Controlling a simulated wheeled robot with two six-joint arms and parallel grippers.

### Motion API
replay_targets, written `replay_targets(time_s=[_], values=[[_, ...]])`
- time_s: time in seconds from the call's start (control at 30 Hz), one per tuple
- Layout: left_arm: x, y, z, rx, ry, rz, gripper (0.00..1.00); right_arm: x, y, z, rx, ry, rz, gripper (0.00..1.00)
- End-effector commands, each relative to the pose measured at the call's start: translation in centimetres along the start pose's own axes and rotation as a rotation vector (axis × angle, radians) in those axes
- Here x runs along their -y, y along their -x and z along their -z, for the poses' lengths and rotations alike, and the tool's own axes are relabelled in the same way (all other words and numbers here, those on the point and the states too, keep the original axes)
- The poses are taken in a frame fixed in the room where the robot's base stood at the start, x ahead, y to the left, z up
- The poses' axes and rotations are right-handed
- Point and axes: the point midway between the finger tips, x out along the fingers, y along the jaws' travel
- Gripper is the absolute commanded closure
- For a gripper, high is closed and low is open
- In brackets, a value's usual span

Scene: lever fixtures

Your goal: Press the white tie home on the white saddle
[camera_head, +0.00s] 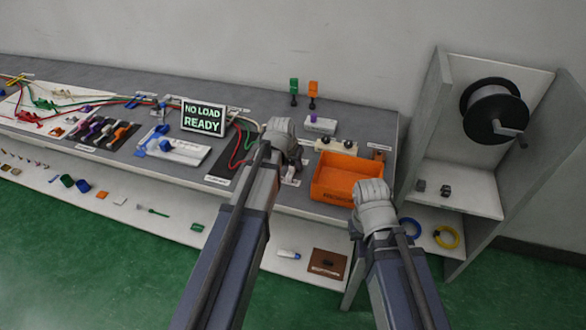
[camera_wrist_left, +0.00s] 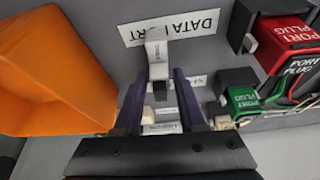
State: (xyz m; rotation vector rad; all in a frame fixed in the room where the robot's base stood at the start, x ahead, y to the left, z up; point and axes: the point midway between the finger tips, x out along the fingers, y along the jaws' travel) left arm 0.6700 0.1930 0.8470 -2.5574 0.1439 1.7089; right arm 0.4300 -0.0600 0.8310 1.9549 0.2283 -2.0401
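My left gripper (camera_wrist_left: 160,76) is over the bench with two dark purple fingers spread apart. A pale upright piece with a dark-marked end (camera_wrist_left: 157,58) shows at the fingertips, with narrow gaps beside it. Small white pieces (camera_wrist_left: 162,122) lie between the fingers lower in the left wrist view. I cannot tell which of these is the white tie or the white saddle. In the head view my left gripper (camera_head: 288,150) hides most of that spot; a small pale fixture (camera_head: 291,172) shows just below it. My right gripper (camera_head: 372,196) is in front of the orange bin, its fingers hidden.
The orange bin (camera_head: 345,183) stands right of my left gripper. In the left wrist view a DATA PORT label (camera_wrist_left: 170,27) lies ahead; red (camera_wrist_left: 292,42) and green (camera_wrist_left: 243,99) port plugs stand at right. A NO LOAD READY sign (camera_head: 203,116) stands left on the bench.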

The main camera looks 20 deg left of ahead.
Motion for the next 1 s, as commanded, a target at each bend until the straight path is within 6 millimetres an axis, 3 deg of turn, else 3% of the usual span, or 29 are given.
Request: replay_targets(time_s=[0.03,0.33,0.8,1.0], values=[[0.01,0.00,0.00,0.000,0.000,0.000,0.67,0.00,0.00,0.00,0.000,0.000,0.000,1.00],[0.01,0.00,-0.01,0.000,0.000,0.000,1.00,0.00,-0.01,0.00,0.000,0.000,0.000,1.00],[0.01,0.05,0.01,0.000,0.000,0.000,1.00,0.00,0.05,0.00,0.000,0.000,0.000,1.00],[0.01,0.88,0.36,0.000,0.000,0.000,1.00,-0.09,0.95,-0.06,0.000,0.000,0.000,1.00]])
